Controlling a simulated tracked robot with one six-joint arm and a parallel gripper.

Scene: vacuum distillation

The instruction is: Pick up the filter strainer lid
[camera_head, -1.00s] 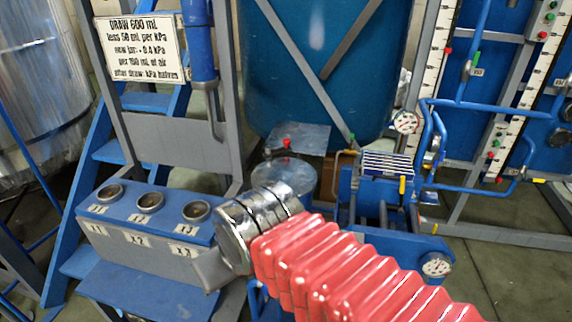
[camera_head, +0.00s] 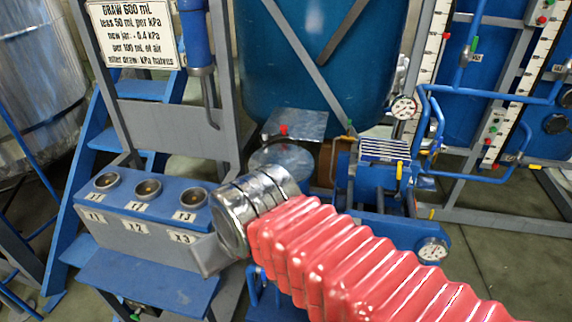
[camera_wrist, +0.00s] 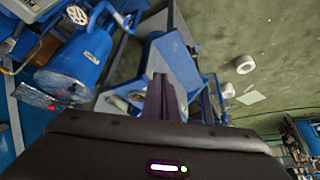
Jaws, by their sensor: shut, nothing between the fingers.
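I cannot tell for sure which thing is the filter strainer lid. In the head view, a round, shiny grey disc (camera_head: 284,157) tops a blue vessel behind my arm, beneath a square grey plate (camera_head: 300,124) with a red knob. In the wrist view, a small pale round piece with holes (camera_wrist: 77,14) shows at the upper left, near a blue cylinder (camera_wrist: 72,66). My gripper (camera_wrist: 162,80) shows in the wrist view with its dark fingers together and empty, over blue equipment. In the head view my arm hides much of the middle, and the fingertips are not clear.
A grey box with a blue top (camera_head: 153,201) and several round cups stands at the left, by blue steps. A blue unit with a gauge (camera_head: 432,249) is right of my arm. A large blue tank (camera_head: 315,60) stands behind. Open floor (camera_head: 510,235) lies at the right.

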